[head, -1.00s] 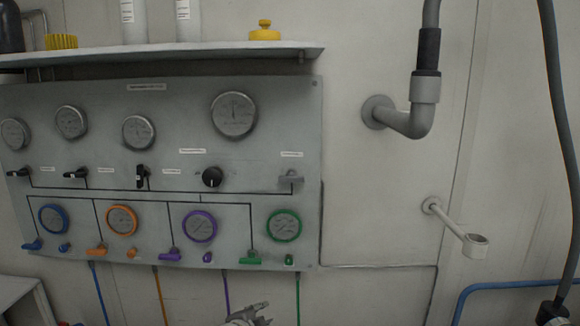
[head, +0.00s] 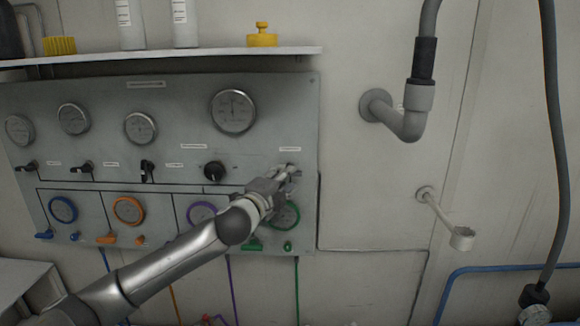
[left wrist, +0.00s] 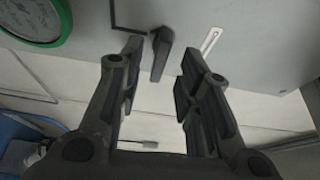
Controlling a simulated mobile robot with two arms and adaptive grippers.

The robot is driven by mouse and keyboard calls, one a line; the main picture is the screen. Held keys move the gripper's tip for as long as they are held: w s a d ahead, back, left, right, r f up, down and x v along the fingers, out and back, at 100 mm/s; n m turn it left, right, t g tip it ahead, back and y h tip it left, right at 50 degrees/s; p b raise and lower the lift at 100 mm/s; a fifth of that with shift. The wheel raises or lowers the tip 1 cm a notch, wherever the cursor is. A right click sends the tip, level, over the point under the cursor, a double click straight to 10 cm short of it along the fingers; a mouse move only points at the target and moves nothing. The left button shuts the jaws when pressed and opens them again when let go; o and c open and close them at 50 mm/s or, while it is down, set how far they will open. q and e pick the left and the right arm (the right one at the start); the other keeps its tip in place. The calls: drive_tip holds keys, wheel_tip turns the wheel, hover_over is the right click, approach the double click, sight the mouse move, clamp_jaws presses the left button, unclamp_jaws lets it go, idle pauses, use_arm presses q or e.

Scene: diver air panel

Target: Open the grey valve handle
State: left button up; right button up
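The grey valve handle (left wrist: 161,54) shows in the left wrist view as a short dark grey lever on the panel, between the tips of my two fingers. Gaps show on both sides of it, so neither finger appears to touch it. In the head view it is mostly hidden behind my left gripper (head: 284,182), which is at the right side of the panel, just above the green-ringed gauge (head: 287,215). My left gripper is open. My right gripper is not in view.
The grey panel (head: 60,100) carries several gauges, black handles and a black knob (head: 214,171). A shelf (head: 200,56) with bottles and a yellow item (head: 262,36) is above. To the right, a grey pipe (head: 408,122) and a ring holder (head: 462,238) stick out from the wall.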

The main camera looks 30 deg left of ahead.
use_arm(q)
drive_tip(key=shift+w+a+p, duration=0.15)
drive_tip(key=shift+w+p, duration=0.2)
drive_tip(key=shift+w, duration=0.7)
drive_tip(key=shift+w+a+p, duration=0.15)
drive_tip(key=shift+w+p, duration=0.2)
drive_tip(key=shift+w, duration=0.65)
clamp_jaws()
